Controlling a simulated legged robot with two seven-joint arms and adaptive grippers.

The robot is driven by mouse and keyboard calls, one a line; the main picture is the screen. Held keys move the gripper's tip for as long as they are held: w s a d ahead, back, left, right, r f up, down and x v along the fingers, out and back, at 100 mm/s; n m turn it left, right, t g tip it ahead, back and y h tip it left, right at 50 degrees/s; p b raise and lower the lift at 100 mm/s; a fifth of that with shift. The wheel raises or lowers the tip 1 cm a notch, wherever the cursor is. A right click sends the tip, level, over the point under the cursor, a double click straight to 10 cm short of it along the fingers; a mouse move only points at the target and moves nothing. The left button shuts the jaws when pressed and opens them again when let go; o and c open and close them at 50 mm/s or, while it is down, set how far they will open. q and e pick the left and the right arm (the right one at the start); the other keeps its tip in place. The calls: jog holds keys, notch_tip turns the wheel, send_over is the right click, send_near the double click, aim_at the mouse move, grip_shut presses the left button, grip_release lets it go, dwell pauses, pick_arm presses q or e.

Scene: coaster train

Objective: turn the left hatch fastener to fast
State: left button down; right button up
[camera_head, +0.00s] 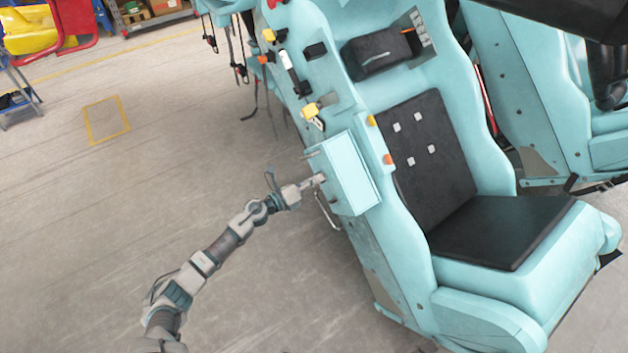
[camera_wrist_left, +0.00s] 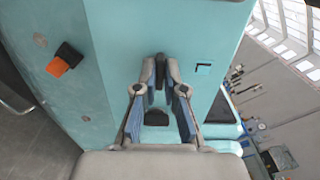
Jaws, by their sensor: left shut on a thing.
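The hatch is on a light teal box (camera_head: 352,170) that stands out from the side of the coaster car. My left gripper (camera_head: 319,180) reaches in from the left to the box's near face. In the left wrist view my left gripper (camera_wrist_left: 158,88) has its two fingers closed in around a small dark fastener (camera_wrist_left: 159,68) on the teal panel (camera_wrist_left: 115,50). The fingers cover part of the fastener, so its exact turn is hard to tell. A black part (camera_wrist_left: 157,117) shows between the fingers. My right gripper is not in view.
A grey bar handle (camera_head: 326,212) hangs below the box. A yellow-handled part (camera_head: 312,109) sits above it. A black seat (camera_head: 500,230) is to the right. An orange-and-black piece (camera_wrist_left: 62,60) is on the panel in the wrist view.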

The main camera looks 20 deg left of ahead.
pick_arm(q)
jog(key=shift+s+d+f, duration=0.15)
jog(key=shift+d+f, duration=0.05)
jog(key=shift+f, duration=0.25)
jog(key=c, duration=1.5)
grip_release()
jog(key=shift+o, duration=1.2)
jog(key=shift+w+r, duration=0.1)
jog(key=shift+w, duration=0.15)
jog(key=shift+r, duration=0.1)
jog(key=v, duration=1.2)
jog(key=shift+w, duration=0.1)
